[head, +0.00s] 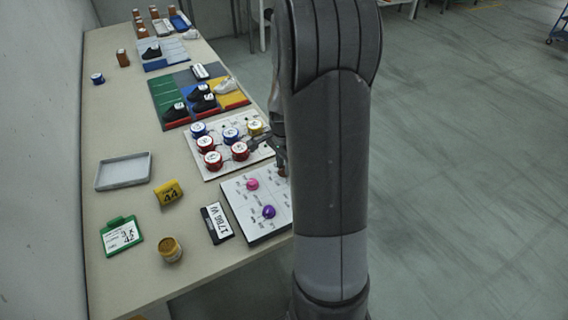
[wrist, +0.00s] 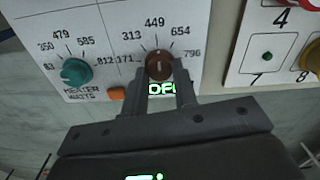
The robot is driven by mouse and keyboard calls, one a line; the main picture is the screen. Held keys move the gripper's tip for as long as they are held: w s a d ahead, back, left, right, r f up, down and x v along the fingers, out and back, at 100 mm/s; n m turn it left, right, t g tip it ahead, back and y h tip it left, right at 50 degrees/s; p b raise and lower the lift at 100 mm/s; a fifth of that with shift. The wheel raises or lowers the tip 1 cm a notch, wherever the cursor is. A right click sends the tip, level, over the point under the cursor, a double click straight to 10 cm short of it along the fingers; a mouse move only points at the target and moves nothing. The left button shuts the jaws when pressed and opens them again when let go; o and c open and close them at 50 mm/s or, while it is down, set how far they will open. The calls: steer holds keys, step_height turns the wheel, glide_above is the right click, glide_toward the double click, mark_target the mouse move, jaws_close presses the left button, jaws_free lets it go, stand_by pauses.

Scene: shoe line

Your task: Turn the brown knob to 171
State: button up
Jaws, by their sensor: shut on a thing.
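The brown knob (wrist: 159,65) is on a white panel (wrist: 112,25) in the wrist view. Numbers 171, 313, 449, 654 and 796 run round it, with 171 at its left. A short light mark shows on its face, roughly upright, but I cannot tell exactly where it points. My gripper (wrist: 161,79) is shut on the knob, one finger on each side. In the head view my gripper (head: 281,157) is at the panel's far right corner, largely hidden by my arm.
A teal knob (wrist: 76,71) and an orange button (wrist: 116,93) are left of the brown knob. Pink (head: 252,184) and purple (head: 268,211) knobs show in the head view. A board of round pots (head: 211,160) stands close behind. A grey tray (head: 124,171) lies left.

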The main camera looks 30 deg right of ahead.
steer(key=c, duration=0.3)
steer(key=shift+c, duration=0.2)
steer(key=n, duration=0.6)
steer(key=shift+n, duration=0.3)
steer(key=n, duration=0.3)
steer(key=shift+n, duration=2.4)
steer(key=o, duration=1)
